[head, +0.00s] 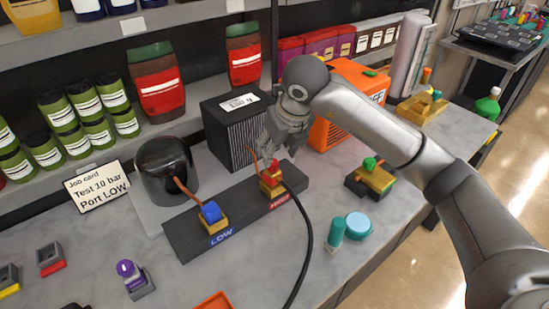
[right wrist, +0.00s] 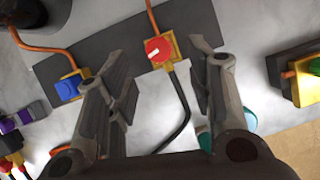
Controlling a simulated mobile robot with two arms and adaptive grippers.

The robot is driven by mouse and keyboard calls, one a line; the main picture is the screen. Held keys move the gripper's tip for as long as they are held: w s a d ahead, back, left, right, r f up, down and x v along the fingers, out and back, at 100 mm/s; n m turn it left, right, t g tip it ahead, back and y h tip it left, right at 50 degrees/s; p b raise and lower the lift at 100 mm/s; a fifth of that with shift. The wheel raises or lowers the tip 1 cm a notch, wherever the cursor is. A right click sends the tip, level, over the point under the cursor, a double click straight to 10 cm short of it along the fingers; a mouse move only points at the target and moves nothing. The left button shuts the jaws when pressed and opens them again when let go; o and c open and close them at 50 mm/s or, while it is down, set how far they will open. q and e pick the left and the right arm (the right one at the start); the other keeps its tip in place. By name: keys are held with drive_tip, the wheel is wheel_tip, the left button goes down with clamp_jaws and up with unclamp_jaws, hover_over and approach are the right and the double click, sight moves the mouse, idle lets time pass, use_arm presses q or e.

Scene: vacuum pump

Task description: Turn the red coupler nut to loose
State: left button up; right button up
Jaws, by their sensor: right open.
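The red coupler nut (head: 271,173) sits on a yellow fitting at the right end of the dark manifold block (head: 240,213), above a red label. In the right wrist view the red nut (right wrist: 158,49) shows from above with a white mark on its face. A black hose (head: 308,232) runs from this fitting toward the front. My right gripper (head: 278,145) is above and just behind the nut. In the right wrist view its fingers (right wrist: 165,80) are spread, one on each side of the nut's line, with nothing between them. My left gripper is not in view.
A blue nut (head: 210,212) sits on the LOW port at the block's left end. A black dome (head: 166,170) and a dark finned box (head: 231,130) stand behind. A teal bottle (head: 336,232) and a yellow-and-green fitting (head: 374,178) stand to the right. A job card (head: 98,188) reads "Test 10 bar Port LOW".

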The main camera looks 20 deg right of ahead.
sight(273, 162)
drive_tip(key=p+x, duration=0.1)
drive_tip(key=x, duration=0.5)
drive_tip(key=shift+a, duration=0.1)
drive_tip(key=shift+r, duration=0.1)
drive_tip(key=c, duration=1)
drive_tip(key=shift+c, duration=0.2)
